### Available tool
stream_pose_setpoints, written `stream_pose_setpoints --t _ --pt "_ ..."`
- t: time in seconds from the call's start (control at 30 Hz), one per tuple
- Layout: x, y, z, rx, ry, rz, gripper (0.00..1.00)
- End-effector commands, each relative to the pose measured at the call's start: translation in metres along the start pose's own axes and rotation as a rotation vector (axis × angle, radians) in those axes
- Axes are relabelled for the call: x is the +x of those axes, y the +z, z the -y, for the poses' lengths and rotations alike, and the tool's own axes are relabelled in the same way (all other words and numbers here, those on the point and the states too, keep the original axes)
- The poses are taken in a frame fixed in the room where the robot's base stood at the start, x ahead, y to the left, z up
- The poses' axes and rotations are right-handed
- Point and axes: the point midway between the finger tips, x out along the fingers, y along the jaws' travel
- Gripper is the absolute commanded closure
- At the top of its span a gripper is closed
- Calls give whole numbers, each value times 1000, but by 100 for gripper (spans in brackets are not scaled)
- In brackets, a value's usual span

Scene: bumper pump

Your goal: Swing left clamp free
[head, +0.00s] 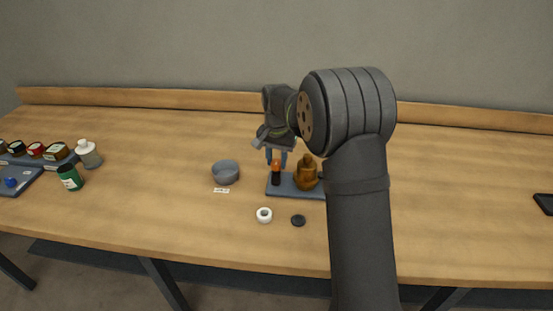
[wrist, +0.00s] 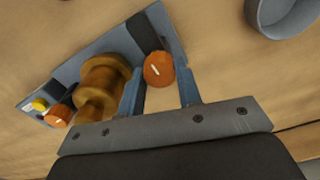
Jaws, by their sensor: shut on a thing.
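A slate-blue base plate (head: 284,191) lies on the table and also shows in the wrist view (wrist: 85,63). An amber-brown, rounded pump body (head: 306,174) stands on it; its stepped shape shows in the wrist view (wrist: 103,82). The left clamp (head: 276,178) is a dark post with an orange knob, beside the body; its orange top with a pale mark shows in the wrist view (wrist: 158,69). My gripper (head: 276,160) points down over it, shut on it, with blue fingers on either side. A second orange knob (wrist: 58,116) sits beyond the body, hidden in the head view.
A grey bowl (head: 225,174) with a label in front is left of the plate. A white ring (head: 264,215) and a black disc (head: 298,220) lie in front. Jars, bottles and a tray (head: 14,184) stand far left. The table right of my arm is mostly clear.

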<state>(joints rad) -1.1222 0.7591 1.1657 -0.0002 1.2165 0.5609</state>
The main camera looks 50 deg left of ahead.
Motion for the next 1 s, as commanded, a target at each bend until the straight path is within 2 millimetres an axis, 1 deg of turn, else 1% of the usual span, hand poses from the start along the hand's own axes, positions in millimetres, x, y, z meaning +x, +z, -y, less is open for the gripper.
stream_pose_setpoints --t 0.2,0.63,0.67,0.7,0.77,1.0 --pt "0 0 0 46 1 2 91" --pt "0 1 0 54 1 2 91" --pt "1 1 0 54 1 2 66" --pt "1 0 0 54 1 2 59" --pt "0 0 0 54 1 2 47" --pt "0 0 0 53 0 1 47"
